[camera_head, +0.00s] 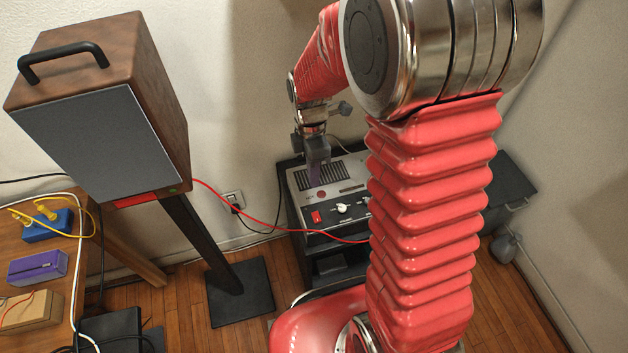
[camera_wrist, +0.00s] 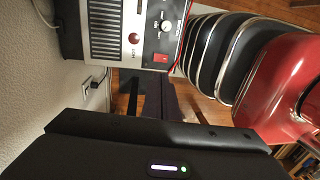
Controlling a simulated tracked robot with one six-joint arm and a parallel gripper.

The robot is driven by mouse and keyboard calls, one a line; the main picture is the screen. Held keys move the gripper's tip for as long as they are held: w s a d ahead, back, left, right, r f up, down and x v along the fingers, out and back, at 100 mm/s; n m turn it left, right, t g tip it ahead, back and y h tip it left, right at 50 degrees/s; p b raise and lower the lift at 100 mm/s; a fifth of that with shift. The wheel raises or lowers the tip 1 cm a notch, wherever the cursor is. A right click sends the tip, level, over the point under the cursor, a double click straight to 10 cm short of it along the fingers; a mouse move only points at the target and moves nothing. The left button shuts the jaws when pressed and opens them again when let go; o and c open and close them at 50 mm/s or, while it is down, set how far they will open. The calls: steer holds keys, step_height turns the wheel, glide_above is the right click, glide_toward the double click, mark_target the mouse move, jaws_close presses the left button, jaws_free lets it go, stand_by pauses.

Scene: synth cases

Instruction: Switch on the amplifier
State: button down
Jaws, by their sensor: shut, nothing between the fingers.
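The amplifier (camera_head: 304,203) is a grey and black unit with a dark grille, on a dark stand by the wall; my arm hides its right part in the head view. Its front carries a red rocker switch (camera_head: 316,217) and a white knob (camera_head: 342,208); a round red lamp or button (camera_head: 322,194) sits above. In the wrist view the amplifier (camera_wrist: 131,18) is at the top, turned sideways, with the red switch (camera_wrist: 161,58) in sight. My gripper (camera_head: 314,177) is shut and empty, pointing down over the grille, behind the switch. Whether it touches the amplifier is unclear.
A wooden speaker (camera_head: 95,140) on a black stand is at left. A red cable (camera_head: 270,223) runs from it to the amplifier's front. A wall socket (camera_head: 233,198) with a plug is between them. A wooden table (camera_head: 30,240) with several boxes and cables is far left.

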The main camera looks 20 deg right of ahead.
steer(key=shift+r, duration=0.1)
steer(key=s+r+m+t, duration=0.3)
steer(key=s+r+m, duration=0.4)
steer(key=r+m, duration=0.2)
steer(key=s+r+m+t, duration=0.4)
steer(key=s+r+m, duration=0.4)
steer(key=r, duration=0.4)
steer(key=shift+r+m, duration=0.2)
steer(key=shift+m, duration=0.3)
